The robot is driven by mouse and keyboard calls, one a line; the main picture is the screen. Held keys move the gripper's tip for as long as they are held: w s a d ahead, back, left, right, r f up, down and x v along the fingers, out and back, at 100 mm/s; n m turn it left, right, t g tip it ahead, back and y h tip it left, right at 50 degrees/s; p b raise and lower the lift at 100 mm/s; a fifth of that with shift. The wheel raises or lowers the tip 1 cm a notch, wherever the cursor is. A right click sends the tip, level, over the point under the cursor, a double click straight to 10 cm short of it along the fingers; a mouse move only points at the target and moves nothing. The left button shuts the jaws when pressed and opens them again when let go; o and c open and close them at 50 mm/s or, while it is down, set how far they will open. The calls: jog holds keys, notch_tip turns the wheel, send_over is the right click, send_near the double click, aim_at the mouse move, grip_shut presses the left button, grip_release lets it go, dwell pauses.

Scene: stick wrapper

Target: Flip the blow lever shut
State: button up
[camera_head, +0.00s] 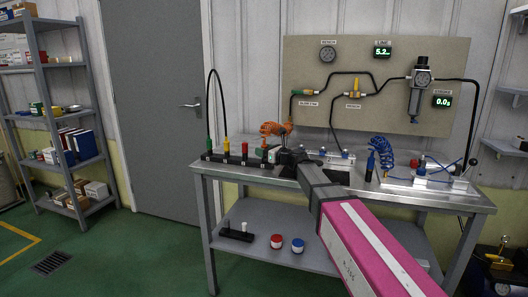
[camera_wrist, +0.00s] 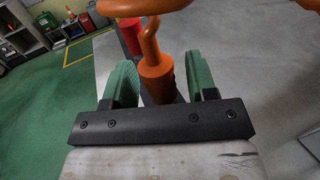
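The wall panel (camera_head: 420,62) carries a small green-and-yellow fitting (camera_head: 301,92) and a yellow fitting (camera_head: 354,93), each with a label too small to read. I cannot tell which part is the blow lever. My gripper (camera_head: 275,153) is low over the left part of the bench, beside a coiled orange hose (camera_head: 274,128). In the wrist view its two green fingers (camera_wrist: 162,82) stand apart, on either side of an orange fitting (camera_wrist: 157,78) below the hose. A gap shows at the right finger; contact at the left is unclear.
A black bar (camera_head: 220,158) with coloured connectors runs along the bench's left side. A gauge (camera_head: 328,54) and regulator (camera_head: 416,95) are on the panel.

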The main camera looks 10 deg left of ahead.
jog(key=shift+f+v, duration=0.2)
jog(key=shift+v, duration=3.55)
